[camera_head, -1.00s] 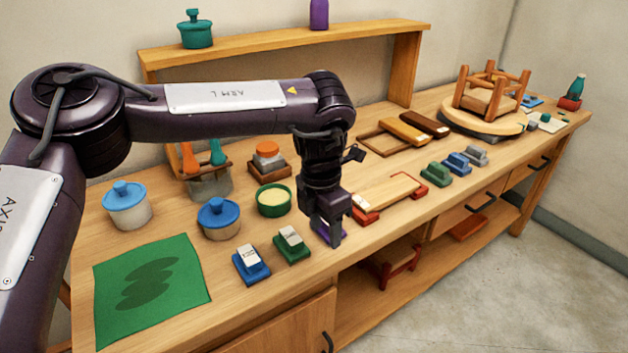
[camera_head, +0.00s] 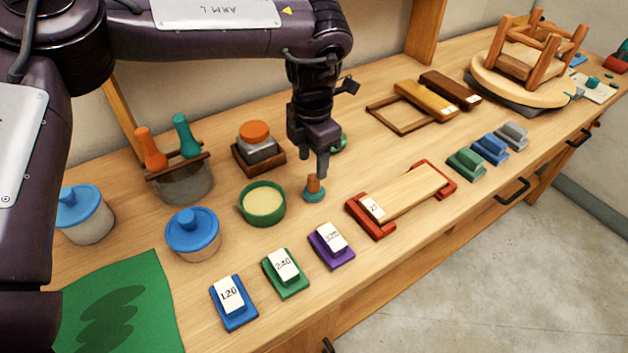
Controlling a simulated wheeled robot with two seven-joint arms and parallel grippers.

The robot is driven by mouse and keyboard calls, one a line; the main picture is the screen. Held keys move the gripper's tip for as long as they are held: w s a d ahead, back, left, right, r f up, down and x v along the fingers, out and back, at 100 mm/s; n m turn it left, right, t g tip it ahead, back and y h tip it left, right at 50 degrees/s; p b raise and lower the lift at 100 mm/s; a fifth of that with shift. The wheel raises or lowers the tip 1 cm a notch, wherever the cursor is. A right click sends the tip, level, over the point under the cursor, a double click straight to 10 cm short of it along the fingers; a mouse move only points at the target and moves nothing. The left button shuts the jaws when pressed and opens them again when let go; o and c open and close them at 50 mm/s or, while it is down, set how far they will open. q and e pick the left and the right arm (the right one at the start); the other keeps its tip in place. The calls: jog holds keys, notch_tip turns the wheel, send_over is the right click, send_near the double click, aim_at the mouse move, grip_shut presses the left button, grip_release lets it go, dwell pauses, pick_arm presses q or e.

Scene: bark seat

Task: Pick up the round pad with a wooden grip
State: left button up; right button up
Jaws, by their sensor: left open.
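The round pad (camera_head: 314,195) has a teal base and a short orange-brown wooden grip on top. It stands upright on the bench, right of the green bowl. My left gripper (camera_head: 322,166) points down just above and slightly right of the grip. It is open, and its fingertips overlap the top edge of the grip in the picture; whether they touch it I cannot tell. My right gripper is out of view.
A green bowl (camera_head: 262,205) stands left of the pad, and a purple block (camera_head: 331,248) lies in front. A red-ended wooden holder (camera_head: 410,193) is to the right. A small green item (camera_head: 340,142) is partly hidden behind my gripper. Bare bench surrounds the pad.

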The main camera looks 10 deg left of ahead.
aim_at(313, 177)
pick_arm(q)
jog(key=shift+s+f, duration=0.2)
jog(key=shift+f, duration=0.85)
notch_tip(313, 177, down, 4)
jog(key=shift+r+p, duration=0.25)
jog(key=shift+p, duration=0.35)
jog(key=shift+d+f, duration=0.1)
jog(key=shift+f, duration=0.2)
jog(key=c, duration=1.1)
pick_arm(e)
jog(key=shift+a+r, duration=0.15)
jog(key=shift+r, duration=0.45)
